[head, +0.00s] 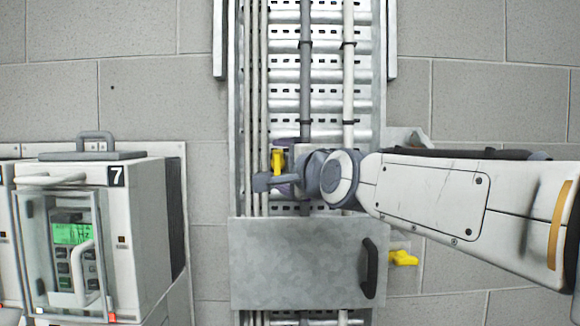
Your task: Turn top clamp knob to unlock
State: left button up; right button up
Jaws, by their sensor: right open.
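A yellow knob (277,161) stands upright on the left part of the cable tray, above the grey cover box. It is partly hidden by my right gripper (272,178). The gripper reaches in from the right and is open, with a dark grey finger just below and in front of the knob. I cannot tell whether it touches the knob. A second yellow knob (403,258) lies sideways to the right of the cover box, clear of the arm. My left gripper is not in view.
The grey cover box (300,262) with a black handle (369,268) sits just below my gripper. A vertical cable tray (325,75) carries several cables. A white unit marked 7 (137,220) stands at left. Bare block wall (140,100) lies between.

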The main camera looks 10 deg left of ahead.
jog(key=v, duration=1)
jog(key=shift+w, duration=0.1)
jog(key=s+f+n+g+h+b, duration=0.1)
jog(key=s+f+n+g+b, duration=0.15)
jog(key=f, duration=0.85)
jog(key=s+f+n+g+h+b, duration=0.1)
jog(key=s+f+n+g+b, duration=0.2)
jog(key=f, duration=0.8)
jog(key=s+f+n+g+h+b, duration=0.1)
jog(key=f+n+g+h+b, duration=0.2)
jog(key=f, duration=0.8)
pick_arm(q)
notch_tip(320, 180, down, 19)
jog(key=b, duration=1)
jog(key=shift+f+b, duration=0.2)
jog(key=shift+b, duration=0.2)
pick_arm(e)
jog(key=s+d+f+n+g+h, duration=0.1)
jog(key=s+d+f+n+g, duration=0.1)
jog(key=f, duration=0.7)
jog(key=s+d+f+n+g+h, duration=0.1)
jog(key=s+d+f+n, duration=0.3)
jog(key=s+f, duration=0.5)
jog(key=s+d+f+n+g+h, duration=0.2)
jog(key=s+d+f, duration=0.4)
jog(key=f, duration=0.4)
jog(key=shift+n+g, duration=0.75)
jog(key=shift+n, duration=0.2)
